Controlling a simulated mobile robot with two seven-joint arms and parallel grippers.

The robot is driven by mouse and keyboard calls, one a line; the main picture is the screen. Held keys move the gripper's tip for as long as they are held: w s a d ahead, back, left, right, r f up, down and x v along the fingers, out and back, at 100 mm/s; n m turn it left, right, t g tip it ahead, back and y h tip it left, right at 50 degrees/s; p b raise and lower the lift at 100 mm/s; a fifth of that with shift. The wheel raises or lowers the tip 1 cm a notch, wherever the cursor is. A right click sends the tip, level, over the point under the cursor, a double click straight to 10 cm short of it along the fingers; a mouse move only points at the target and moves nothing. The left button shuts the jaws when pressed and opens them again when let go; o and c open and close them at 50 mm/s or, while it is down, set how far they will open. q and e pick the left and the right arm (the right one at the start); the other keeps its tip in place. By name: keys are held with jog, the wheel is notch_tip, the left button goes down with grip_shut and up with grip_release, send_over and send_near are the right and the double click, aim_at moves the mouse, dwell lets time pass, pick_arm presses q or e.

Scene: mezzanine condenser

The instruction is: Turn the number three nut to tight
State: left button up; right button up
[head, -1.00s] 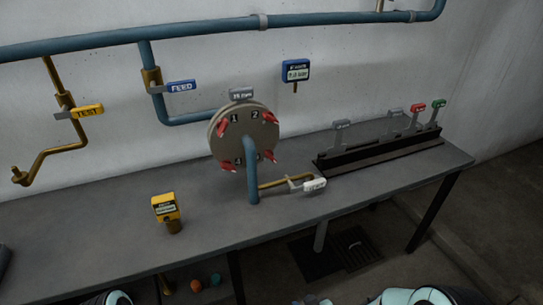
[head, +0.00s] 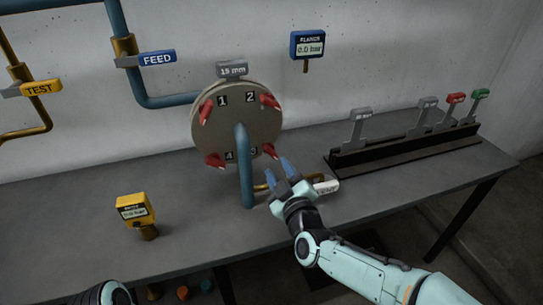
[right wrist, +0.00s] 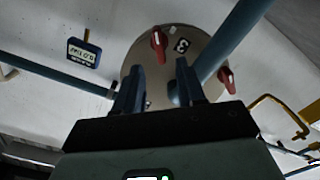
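The round flange (head: 215,125) stands on the bench with red nuts beside labels 1 to 4. The number three nut (head: 270,151) is red, at the flange's lower right beside label 3. In the right wrist view the same nut (right wrist: 158,43) shows just beyond the fingertips, left of the rolled label 3. My right gripper (head: 281,167) is open and empty, just below and in front of this nut, apparently not touching it. Its two blue fingers (right wrist: 155,78) stand apart in the right wrist view. My left gripper is out of view.
A blue pipe (head: 244,170) rises in front of the flange, close left of my right gripper. The white-tagged vent lever (head: 326,186) is partly hidden behind that gripper. A yellow gauge (head: 134,210) stands front left. A dark rack (head: 400,150) with tagged tools stands right.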

aim_at(271, 154)
jog(key=x, duration=0.7)
jog(key=shift+f, duration=0.1)
jog(key=shift+d, duration=0.1)
jog(key=shift+c, duration=0.3)
jog(key=shift+s, duration=0.1)
grip_shut()
